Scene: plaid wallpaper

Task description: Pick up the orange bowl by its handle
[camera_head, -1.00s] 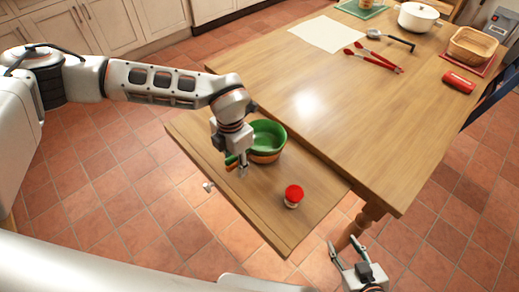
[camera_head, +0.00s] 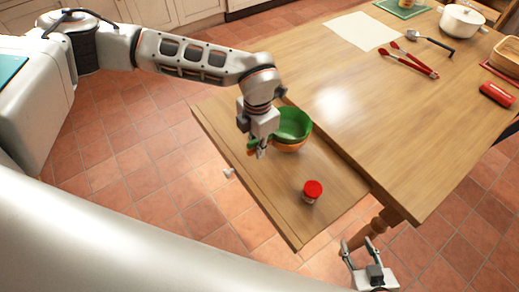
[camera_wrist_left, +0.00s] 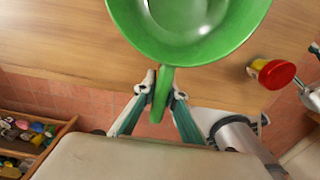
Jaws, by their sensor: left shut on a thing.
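A bowl with a green inside and rim (camera_head: 295,122) shows orange on its lower outside (camera_head: 290,147); it looks like a green bowl nested in an orange one. It sits over the pulled-out board beside the table. My left gripper (camera_head: 259,152) is at its left side. In the left wrist view, the fingers (camera_wrist_left: 163,92) are shut on the green handle (camera_wrist_left: 160,100) below the green bowl (camera_wrist_left: 190,45). No orange bowl shows there, so I cannot tell whether an orange handle is also gripped. My right gripper (camera_head: 357,243) is open and empty, beyond the board's front end.
A red-lidded jar (camera_head: 312,191) stands on the board (camera_head: 285,205) near its front. On the table (camera_head: 400,140) lie red tongs (camera_head: 415,64), a ladle (camera_head: 430,42), a white sheet (camera_head: 362,31) and a red object (camera_head: 497,94). A white pot (camera_head: 461,20) stands at the back.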

